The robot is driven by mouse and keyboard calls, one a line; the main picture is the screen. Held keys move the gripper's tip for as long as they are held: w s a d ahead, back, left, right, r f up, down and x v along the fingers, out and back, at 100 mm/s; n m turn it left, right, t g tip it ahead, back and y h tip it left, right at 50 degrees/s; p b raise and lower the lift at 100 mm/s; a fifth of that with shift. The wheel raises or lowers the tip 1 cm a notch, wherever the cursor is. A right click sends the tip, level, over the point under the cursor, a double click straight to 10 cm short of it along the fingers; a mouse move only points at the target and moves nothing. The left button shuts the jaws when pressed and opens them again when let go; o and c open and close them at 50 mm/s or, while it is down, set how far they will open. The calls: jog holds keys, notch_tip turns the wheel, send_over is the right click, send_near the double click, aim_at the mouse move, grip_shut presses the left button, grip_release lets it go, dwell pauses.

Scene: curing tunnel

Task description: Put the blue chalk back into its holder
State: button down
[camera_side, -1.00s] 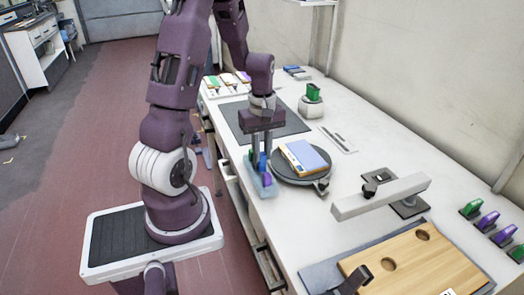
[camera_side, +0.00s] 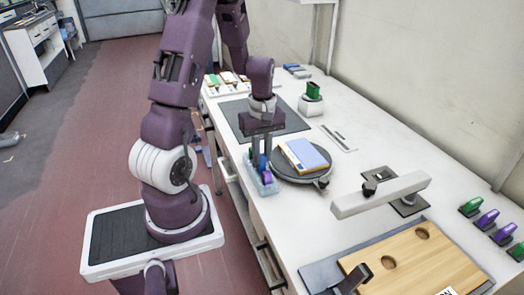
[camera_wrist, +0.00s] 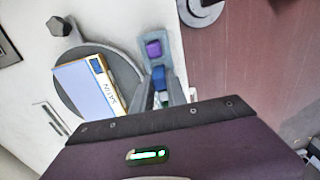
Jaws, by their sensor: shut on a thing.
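The blue chalk (camera_side: 262,163) is between the fingers of my gripper (camera_side: 259,160), which is shut on it. The pale blue holder (camera_side: 273,188) stands near the table's front edge, directly under my fingers. A purple chalk (camera_side: 267,176) stands in the holder beside the blue one. In the wrist view the blue chalk (camera_wrist: 159,77) lies between the fingertips (camera_wrist: 162,84), over the holder (camera_wrist: 146,32), in line with the purple chalk (camera_wrist: 153,48). My fingers partly hide the blue chalk's lower end, so I cannot tell how deep it sits.
A round dark turntable (camera_side: 290,178) with a blue and yellow box (camera_side: 304,154) stands close right of the holder. A grey bar (camera_side: 380,195) and a wooden board (camera_side: 415,265) lie nearer the front right. A green block on a white stand (camera_side: 311,100) is behind.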

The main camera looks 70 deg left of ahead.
jog(key=shift+f, duration=0.5)
jog(key=c, duration=1.3)
grip_release()
jog(key=shift+o, duration=0.2)
jog(key=shift+r, duration=0.1)
jog(key=shift+r, duration=3.45)
